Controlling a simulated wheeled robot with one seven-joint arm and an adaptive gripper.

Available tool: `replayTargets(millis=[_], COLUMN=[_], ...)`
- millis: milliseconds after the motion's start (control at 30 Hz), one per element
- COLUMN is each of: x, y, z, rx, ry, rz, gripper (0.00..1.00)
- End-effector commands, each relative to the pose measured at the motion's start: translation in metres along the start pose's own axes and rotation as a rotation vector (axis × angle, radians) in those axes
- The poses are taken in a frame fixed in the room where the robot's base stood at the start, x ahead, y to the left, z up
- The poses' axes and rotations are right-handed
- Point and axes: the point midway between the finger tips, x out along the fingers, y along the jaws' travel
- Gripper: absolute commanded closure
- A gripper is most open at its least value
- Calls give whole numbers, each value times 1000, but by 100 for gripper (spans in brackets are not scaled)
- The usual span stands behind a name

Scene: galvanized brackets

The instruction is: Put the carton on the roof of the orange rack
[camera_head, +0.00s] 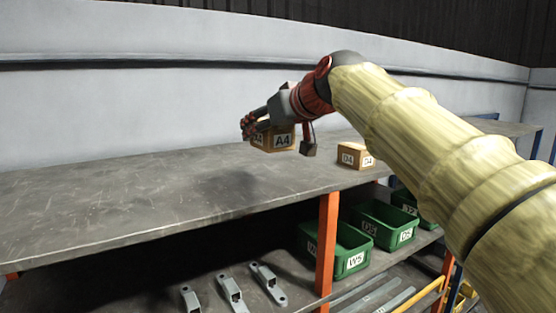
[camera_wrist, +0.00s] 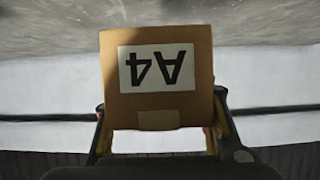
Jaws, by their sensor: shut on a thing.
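The carton (camera_head: 284,139) is a small brown box with a white label reading A4. My gripper (camera_head: 262,130) is shut on it and appears to hold it above the grey roof of the orange rack (camera_head: 130,210). In the wrist view the carton (camera_wrist: 157,75) fills the middle, with its A4 label upside down, between the fingers of my gripper (camera_wrist: 160,125). A shadow lies on the roof below and left of the carton. The exact gap between carton and roof cannot be told. An orange post (camera_head: 327,240) carries the roof at the front.
Another brown carton labelled D4 (camera_head: 355,156) stands on the roof to the right, under my arm. Green bins (camera_head: 345,260) and several grey metal brackets (camera_head: 232,292) lie on the shelf below. The left part of the roof is clear. A pale wall (camera_head: 120,110) runs behind.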

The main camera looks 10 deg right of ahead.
Motion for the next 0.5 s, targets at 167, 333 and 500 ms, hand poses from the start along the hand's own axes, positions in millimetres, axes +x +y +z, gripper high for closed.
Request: replayTargets(millis=[167, 333, 500], x=[22, 34, 41], y=[28, 40, 48], z=[24, 37, 46], rx=[4, 0, 1], ry=[-1, 2, 0], rz=[3, 2, 1], gripper=[84, 84, 84])
